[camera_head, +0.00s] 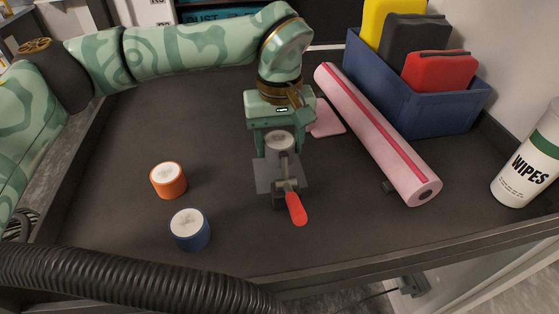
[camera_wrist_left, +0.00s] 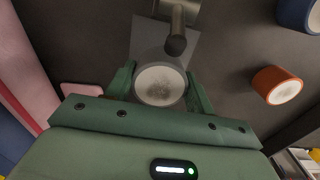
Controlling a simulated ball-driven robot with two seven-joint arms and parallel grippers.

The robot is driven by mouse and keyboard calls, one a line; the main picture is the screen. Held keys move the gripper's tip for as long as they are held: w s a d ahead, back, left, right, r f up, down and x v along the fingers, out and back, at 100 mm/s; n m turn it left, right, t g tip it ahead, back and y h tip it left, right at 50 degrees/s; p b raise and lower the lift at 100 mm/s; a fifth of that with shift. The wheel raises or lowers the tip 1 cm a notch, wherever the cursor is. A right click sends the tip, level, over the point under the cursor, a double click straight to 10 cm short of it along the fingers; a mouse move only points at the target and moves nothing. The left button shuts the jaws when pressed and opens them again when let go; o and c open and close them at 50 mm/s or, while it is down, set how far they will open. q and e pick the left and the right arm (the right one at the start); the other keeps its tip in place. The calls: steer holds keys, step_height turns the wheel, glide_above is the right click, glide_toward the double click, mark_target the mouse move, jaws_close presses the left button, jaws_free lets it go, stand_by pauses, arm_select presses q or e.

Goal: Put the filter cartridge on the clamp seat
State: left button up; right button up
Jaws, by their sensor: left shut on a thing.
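A grey cylinder with a pale round top, the filter cartridge (camera_head: 279,138), is between the fingers of my left gripper (camera_head: 279,142). The wrist view shows its round face (camera_wrist_left: 160,84) with a finger on each side, shut on it. The clamp (camera_head: 284,183), with a red handle (camera_head: 296,208), stands on a grey plate (camera_head: 263,176) just in front of the cartridge. In the wrist view the clamp's dark tip (camera_wrist_left: 176,45) is close to the cartridge, and the plate (camera_wrist_left: 148,38) shows behind. I cannot tell whether the cartridge rests on the seat or is above it. My right gripper is not in view.
An orange canister (camera_head: 168,181) and a blue canister (camera_head: 190,229) stand to the left. A pink roll (camera_head: 375,130) lies to the right, near a blue bin (camera_head: 425,112) and a wipes tub (camera_head: 528,165). A black hose (camera_head: 120,278) crosses the front left.

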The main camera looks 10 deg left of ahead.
mark_target(279, 160)
arm_select(q)
step_height(279, 160, down, 4)
steer(key=shift+f+b, duration=0.2)
steer(key=shift+b, duration=0.2)
steer(key=shift+r, duration=0.1)
steer(key=o, duration=1)
step_height(279, 160, up, 12)
steer(key=p, duration=0.2)
steer(key=shift+p, duration=0.35)
